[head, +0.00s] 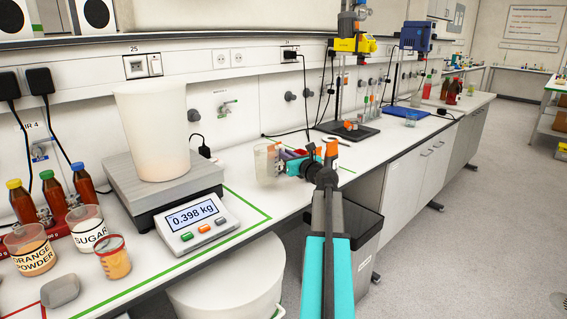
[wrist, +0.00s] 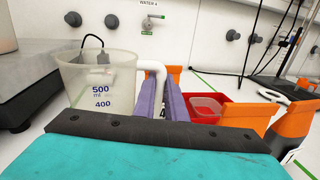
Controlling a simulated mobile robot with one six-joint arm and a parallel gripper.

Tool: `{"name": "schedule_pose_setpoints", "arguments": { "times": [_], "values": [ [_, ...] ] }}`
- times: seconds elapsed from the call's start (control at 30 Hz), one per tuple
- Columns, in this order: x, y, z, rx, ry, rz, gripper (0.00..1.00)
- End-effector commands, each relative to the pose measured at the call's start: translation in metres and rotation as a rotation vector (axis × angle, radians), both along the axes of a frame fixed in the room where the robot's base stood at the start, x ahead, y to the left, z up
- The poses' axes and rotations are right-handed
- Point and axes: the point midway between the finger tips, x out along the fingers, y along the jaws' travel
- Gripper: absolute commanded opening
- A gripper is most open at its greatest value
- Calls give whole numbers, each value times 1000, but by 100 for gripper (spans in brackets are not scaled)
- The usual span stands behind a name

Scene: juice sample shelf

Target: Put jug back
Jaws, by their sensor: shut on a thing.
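The jug (head: 265,164) is a clear measuring jug, upright just right of the scale in the head view. In the wrist view the jug (wrist: 90,78) shows blue 500 and 400 marks and a pale handle on its right side. My gripper (head: 297,160) is to the right of the jug. In the wrist view the purple pads of my gripper (wrist: 162,97) are shut on the handle. The jug looks empty. Its base is hidden behind my gripper body in the wrist view, so I cannot tell if it touches the bench.
The scale (head: 196,226) reads 0.398 kg and bears a large white container (head: 152,132). A red tray (wrist: 212,103) lies just right of the handle. Green lines mark the bench. Sugar (head: 88,228) and orange powder (head: 30,250) cups stand front left. A stand (head: 345,130) is farther back.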

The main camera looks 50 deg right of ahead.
Motion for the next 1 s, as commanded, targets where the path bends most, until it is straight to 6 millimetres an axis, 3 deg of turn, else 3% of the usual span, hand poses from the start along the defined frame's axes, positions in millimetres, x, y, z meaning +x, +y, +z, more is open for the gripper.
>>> {"name": "schedule_pose_setpoints", "arguments": {
  "times": [0.3,0.77,0.8,0.9,1.0],
  "values": [
    [1,-2,-33,2,0,-1,0],
    [1,-3,-38,1,0,-1,0],
    [1,-3,-38,0,0,-1,12],
    [1,-3,-37,0,0,-1,29],
    [1,-3,-37,0,0,-1,30]
  ]
}}
